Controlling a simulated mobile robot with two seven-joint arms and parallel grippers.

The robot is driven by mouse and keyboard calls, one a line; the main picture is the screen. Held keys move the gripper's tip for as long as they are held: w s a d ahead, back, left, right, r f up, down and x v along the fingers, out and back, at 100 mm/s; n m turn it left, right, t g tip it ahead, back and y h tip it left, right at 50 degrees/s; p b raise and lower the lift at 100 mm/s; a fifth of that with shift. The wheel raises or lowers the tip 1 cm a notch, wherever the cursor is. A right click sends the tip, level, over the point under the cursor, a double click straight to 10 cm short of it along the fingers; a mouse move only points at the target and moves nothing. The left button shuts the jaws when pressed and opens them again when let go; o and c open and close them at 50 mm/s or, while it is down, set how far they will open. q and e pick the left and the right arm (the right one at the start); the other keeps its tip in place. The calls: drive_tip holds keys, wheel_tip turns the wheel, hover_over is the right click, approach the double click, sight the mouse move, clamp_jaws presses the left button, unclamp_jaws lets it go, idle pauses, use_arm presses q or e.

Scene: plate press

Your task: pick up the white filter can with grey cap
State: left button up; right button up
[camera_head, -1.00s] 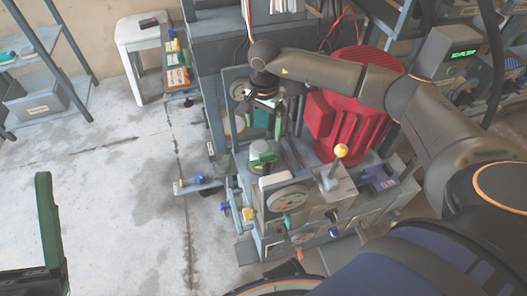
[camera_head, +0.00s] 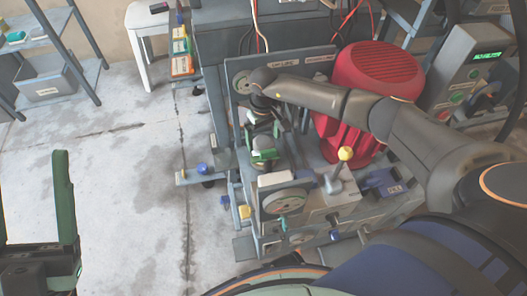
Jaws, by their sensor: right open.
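A small pale can-like thing (camera_head: 263,142) with green around its lower part stands in the press frame below my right gripper. It looks like the white filter can, but its grey cap cannot be told clearly. My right gripper (camera_head: 266,128) points down from above with its jaws open, close over the pale top. Whether it touches cannot be told. My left gripper (camera_head: 35,215) is at the lower left over the floor, its green fingers wide apart and empty, one cut by the picture edge.
A red ribbed motor housing (camera_head: 376,75) stands right of the press. A yellow-knobbed lever (camera_head: 345,154) and a round dial (camera_head: 285,202) are in front. A white stool (camera_head: 150,22) and grey shelf (camera_head: 30,42) stand behind. The floor at left is clear.

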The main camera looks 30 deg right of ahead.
sight(264, 143)
drive_tip(key=f, duration=0.2)
drive_tip(key=f+b, duration=0.1)
drive_tip(key=f, duration=0.1)
drive_tip(key=shift+w+d, duration=0.1)
drive_tip(key=shift+w, duration=0.1)
drive_tip(key=shift+c, duration=0.4)
drive_tip(key=c, duration=1.4)
